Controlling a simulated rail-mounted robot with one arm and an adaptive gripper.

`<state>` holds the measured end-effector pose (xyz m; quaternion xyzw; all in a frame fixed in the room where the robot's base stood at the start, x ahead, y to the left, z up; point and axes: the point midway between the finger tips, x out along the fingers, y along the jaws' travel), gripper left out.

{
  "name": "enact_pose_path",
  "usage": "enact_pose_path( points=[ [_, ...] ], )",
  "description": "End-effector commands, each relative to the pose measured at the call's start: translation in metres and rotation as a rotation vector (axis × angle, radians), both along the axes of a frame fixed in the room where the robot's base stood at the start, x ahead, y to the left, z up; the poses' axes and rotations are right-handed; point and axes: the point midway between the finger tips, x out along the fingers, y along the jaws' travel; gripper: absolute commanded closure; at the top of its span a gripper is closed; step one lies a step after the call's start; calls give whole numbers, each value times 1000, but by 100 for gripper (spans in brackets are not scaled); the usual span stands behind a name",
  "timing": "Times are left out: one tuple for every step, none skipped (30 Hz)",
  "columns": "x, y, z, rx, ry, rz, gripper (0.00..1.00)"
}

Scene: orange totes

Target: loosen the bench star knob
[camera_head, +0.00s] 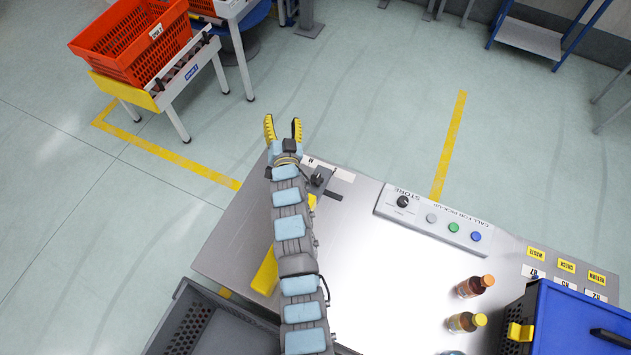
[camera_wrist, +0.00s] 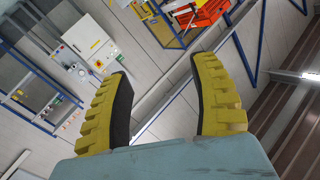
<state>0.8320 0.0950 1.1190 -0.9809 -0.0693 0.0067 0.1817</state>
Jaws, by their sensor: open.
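My gripper (camera_head: 283,127) is open and empty, with two yellow ribbed fingers spread apart. In the head view it reaches past the far edge of the steel bench (camera_head: 232,243). A small dark knob-like part (camera_head: 317,180) sits on a grey fitting near that edge, just right of my wrist; I cannot make out whether it is star-shaped. My arm may hide part of the fitting. In the wrist view the open fingers (camera_wrist: 161,64) face the room's far wall and no bench knob shows.
A control panel (camera_head: 385,208) with a black dial and several buttons lies along the bench's far edge. Bottles (camera_head: 467,322) and a blue bin (camera_head: 570,325) stand at the right. A grey crate (camera_head: 187,295) is at the lower left. An orange tote (camera_head: 125,40) sits beyond, across open floor.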

Motion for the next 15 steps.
enact_pose_path(
  points=[
    [11, 3, -14, 11, 59, -11, 38],
    [17, 3, -20, 18, 96, -20, 38],
    [24, 3, -29, 26, 148, -36, 38],
    [29, 3, -37, 34, 190, -49, 38],
    [33, 3, -44, 40, 229, -61, 38],
    [37, 2, -52, 51, 281, -80, 38],
    [41, 1, -58, 60, 319, -97, 38],
    [44, 0, -63, 67, 355, -114, 38],
    [46, -1, -72, 76, 407, -140, 38],
    [47, -2, -77, 85, 443, -159, 38],
    [49, -3, -81, 94, 478, -180, 38],
    [50, -5, -86, 105, 526, -209, 38],
    [50, -7, -90, 115, 559, -231, 38],
    [50, -8, -95, 122, 596, -256, 38],
    [48, -10, -100, 134, 642, -289, 38]
  ],
)
